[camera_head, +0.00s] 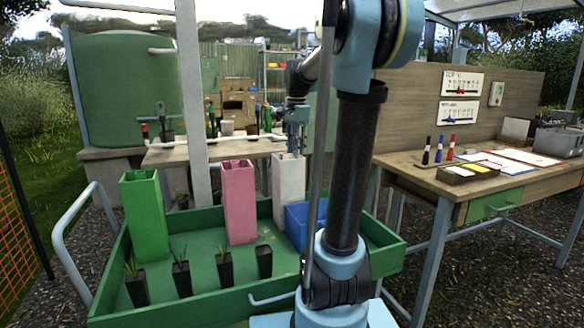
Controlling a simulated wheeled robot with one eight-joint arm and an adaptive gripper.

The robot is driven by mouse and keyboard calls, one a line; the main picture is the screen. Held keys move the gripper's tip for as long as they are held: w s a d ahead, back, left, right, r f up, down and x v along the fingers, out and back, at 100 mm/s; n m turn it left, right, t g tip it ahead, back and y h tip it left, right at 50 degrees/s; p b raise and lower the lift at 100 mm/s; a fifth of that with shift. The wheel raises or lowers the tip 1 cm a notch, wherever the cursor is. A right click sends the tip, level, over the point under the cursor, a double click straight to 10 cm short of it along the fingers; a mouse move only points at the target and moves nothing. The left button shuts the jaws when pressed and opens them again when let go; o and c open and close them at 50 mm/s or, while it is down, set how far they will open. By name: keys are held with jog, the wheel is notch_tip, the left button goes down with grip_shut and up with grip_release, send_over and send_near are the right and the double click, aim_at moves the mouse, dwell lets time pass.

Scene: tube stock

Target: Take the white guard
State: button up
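The white guard (289,186) is a tall square tube standing upright in the green tray cart (190,310). A green guard (146,216) and a pink guard (239,203) stand upright to its left in the same cart. My gripper (296,148) points down at the top of the white guard. Its fingertips are small in the view, and I cannot tell whether they touch the guard or whether they are open. My arm's column hides part of the area right of the white guard.
A blue box (303,222) sits in front of the white guard. Several black pots with seedlings (223,267) stand along the cart's near side. A workbench (425,174) with markers and papers is at the right. A pale post (190,90) rises behind the cart.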

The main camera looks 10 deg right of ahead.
jog(key=w+r+m, duration=0.2)
jog(key=w+m, duration=0.1)
jog(key=w, duration=0.5)
jog(key=shift+w+f, duration=0.1)
jog(key=shift+f, duration=4.85)
jog(key=shift+c, duration=0.3)
grip_shut()
notch_tip(320, 180, up, 12)
jog(key=shift+f, duration=0.25)
jog(key=shift+r, duration=0.1)
